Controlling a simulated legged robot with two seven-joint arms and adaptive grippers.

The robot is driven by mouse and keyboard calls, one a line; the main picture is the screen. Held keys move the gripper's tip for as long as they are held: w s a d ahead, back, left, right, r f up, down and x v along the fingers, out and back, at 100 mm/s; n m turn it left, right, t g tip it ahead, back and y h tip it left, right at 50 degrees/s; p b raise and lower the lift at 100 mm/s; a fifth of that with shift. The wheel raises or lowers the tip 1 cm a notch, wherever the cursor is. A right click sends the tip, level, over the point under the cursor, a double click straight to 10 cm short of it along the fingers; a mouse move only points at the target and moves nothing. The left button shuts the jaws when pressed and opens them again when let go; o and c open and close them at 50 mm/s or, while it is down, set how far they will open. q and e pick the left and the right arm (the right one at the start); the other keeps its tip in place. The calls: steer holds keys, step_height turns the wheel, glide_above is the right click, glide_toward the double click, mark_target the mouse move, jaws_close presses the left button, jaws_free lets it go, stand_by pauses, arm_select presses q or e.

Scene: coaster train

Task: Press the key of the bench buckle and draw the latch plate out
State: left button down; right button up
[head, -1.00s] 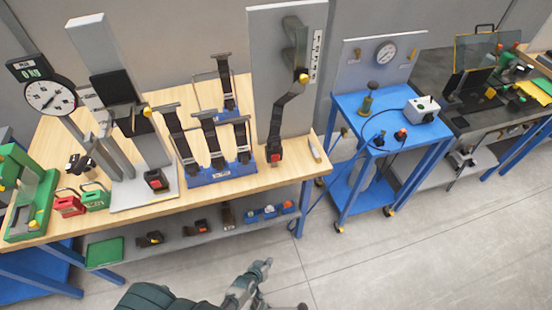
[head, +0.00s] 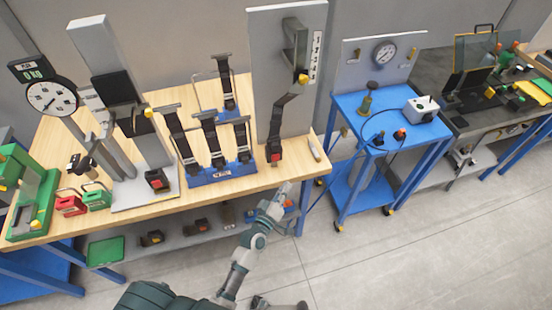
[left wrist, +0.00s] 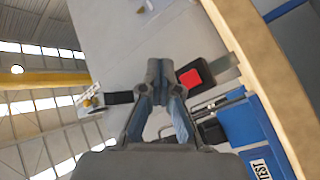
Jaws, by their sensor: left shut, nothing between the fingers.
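The bench buckle (head: 274,155) is black with a red key and sits on the bench at the foot of the tall grey panel. A dark strap (head: 277,115) runs from it up to a yellow-knobbed fitting; the latch plate is too small to make out. My left gripper (head: 284,190) is shut and empty, in front of the bench's front edge and below the buckle in the head view. In the left wrist view the shut fingertips (left wrist: 160,76) show beside the red key (left wrist: 191,79), apparently apart from it. They hide part of the strap. My right gripper is not identifiable.
A blue rack (head: 222,176) with several upright straps stands left of the buckle. Another red-keyed buckle (head: 156,179) sits farther left on a grey plate. A light-coloured tool (head: 315,149) lies right of the buckle. The lower shelf (head: 180,240) holds small parts.

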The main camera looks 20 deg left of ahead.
mark_target(275, 158)
arm_select(q)
steer(key=shift+r, duration=0.35)
steer(key=shift+w+a+f+b, duration=0.1)
steer(key=shift+w+a+b, duration=0.4)
steer(key=shift+w+a, duration=0.55)
steer(key=shift+w+a+r+b, duration=0.1)
steer(key=shift+w+a+b, duration=0.5)
steer(key=shift+w, duration=0.8)
steer(key=shift+w+a+f+b, duration=0.1)
steer(key=shift+w+a+b, duration=0.35)
steer(key=shift+w+a, duration=0.65)
arm_select(e)
steer(key=shift+w+a+f, duration=0.1)
steer(key=shift+w+f, duration=0.3)
steer(key=shift+f, duration=0.2)
steer(key=shift+w+a+f, duration=0.1)
steer(key=shift+w+f, duration=0.3)
steer(key=shift+f, duration=0.2)
arm_select(q)
steer(key=shift+w+d, duration=0.15)
steer(key=shift+d, duration=0.05)
steer(key=shift+w, duration=0.1)
